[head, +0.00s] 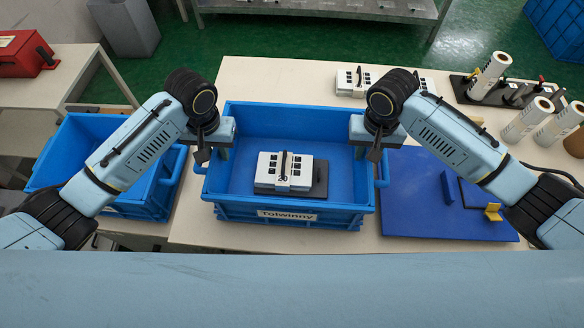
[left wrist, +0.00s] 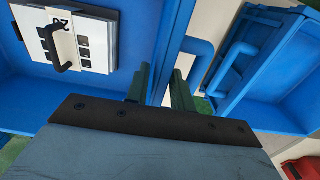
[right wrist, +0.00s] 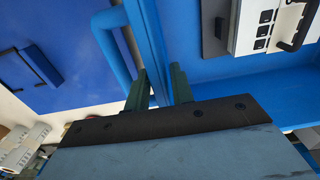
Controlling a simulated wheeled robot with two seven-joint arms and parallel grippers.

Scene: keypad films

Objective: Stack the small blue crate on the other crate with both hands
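A blue crate (head: 290,216) labelled "Tolwinny" stands upright on the table, with white keypad pieces (head: 283,165) and a dark flat piece inside. Another blue crate (head: 145,206) stands lower, to the left beside the table. My left gripper (head: 206,148) is at the labelled crate's left wall; in the left wrist view its fingers (left wrist: 160,88) lie on either side of the rim. My right gripper (head: 376,148) is at the right wall, its fingers (right wrist: 158,88) likewise straddling the rim. Whether the fingers press on the walls is not clear.
A blue board (head: 425,200) lies on the table to the right. White rolls (head: 490,75) stand on a rack at the back right. More white keypad pieces (head: 352,80) lie behind the crate. A red box (head: 22,55) sits on a side table at the far left.

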